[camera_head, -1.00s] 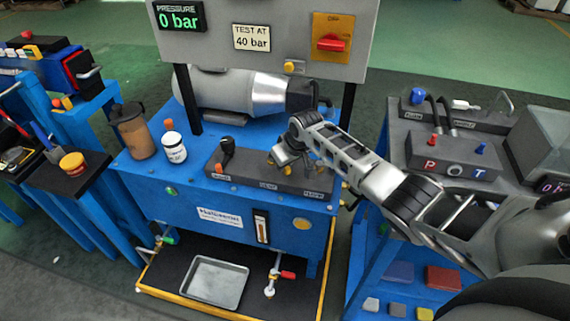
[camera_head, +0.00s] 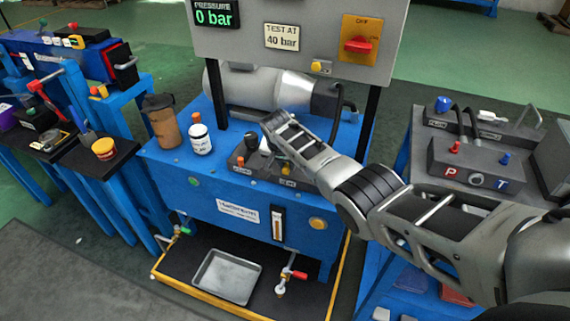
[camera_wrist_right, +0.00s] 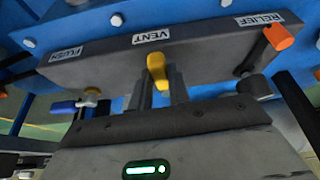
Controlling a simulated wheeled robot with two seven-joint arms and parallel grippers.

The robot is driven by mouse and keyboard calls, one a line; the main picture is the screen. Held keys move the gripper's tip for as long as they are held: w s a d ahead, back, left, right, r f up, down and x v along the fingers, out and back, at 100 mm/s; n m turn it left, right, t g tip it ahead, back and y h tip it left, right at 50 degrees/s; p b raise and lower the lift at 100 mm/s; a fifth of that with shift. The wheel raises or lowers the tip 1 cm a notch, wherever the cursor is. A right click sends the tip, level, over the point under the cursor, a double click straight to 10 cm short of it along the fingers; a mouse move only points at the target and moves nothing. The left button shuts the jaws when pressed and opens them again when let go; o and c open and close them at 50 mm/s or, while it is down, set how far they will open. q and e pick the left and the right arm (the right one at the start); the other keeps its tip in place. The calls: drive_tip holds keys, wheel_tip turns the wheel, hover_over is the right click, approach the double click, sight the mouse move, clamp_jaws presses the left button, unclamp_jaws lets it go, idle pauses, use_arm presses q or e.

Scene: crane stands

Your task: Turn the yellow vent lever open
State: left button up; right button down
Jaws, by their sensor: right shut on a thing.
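The yellow vent lever (camera_wrist_right: 157,70) sticks out of the dark valve block (camera_wrist_right: 210,52), below its VENT label (camera_wrist_right: 151,37) in the right wrist view. My right gripper (camera_wrist_right: 161,88) is shut on the lever, with a grey finger on either side of it. In the head view a bit of yellow lever (camera_head: 286,169) shows beside the right gripper (camera_head: 275,160), over the block on the blue bench. My right arm covers much of the block there. My left gripper is not in view.
An orange-tipped lever (camera_wrist_right: 279,38) is by the RELIEF label and a blue-handled part (camera_wrist_right: 68,107) by FLUSH. A brown jug (camera_head: 164,122) and white bottle (camera_head: 200,138) stand left on the bench. The panel (camera_head: 300,35) rises behind. A metal tray (camera_head: 226,276) lies below.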

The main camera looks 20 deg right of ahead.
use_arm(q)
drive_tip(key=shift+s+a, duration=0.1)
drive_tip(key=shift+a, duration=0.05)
use_arm(e)
drive_tip(key=shift+w+a+m, duration=0.2)
drive_tip(key=shift+a+m, duration=0.05)
drive_tip(key=shift+m, duration=0.15)
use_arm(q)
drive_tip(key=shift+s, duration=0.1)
use_arm(e)
drive_tip(key=c, duration=1.3)
unclamp_jaws()
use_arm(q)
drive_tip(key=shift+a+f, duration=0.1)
use_arm(e)
drive_tip(key=shift+r, duration=0.2)
use_arm(q)
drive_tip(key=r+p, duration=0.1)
drive_tip(key=p, duration=0.1)
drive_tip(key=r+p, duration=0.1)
drive_tip(key=p, duration=0.1)
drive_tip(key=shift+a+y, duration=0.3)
use_arm(e)
drive_tip(key=v, duration=1.5)
drive_tip(key=shift+a+r, duration=0.25)
drive_tip(key=shift+a, duration=0.05)
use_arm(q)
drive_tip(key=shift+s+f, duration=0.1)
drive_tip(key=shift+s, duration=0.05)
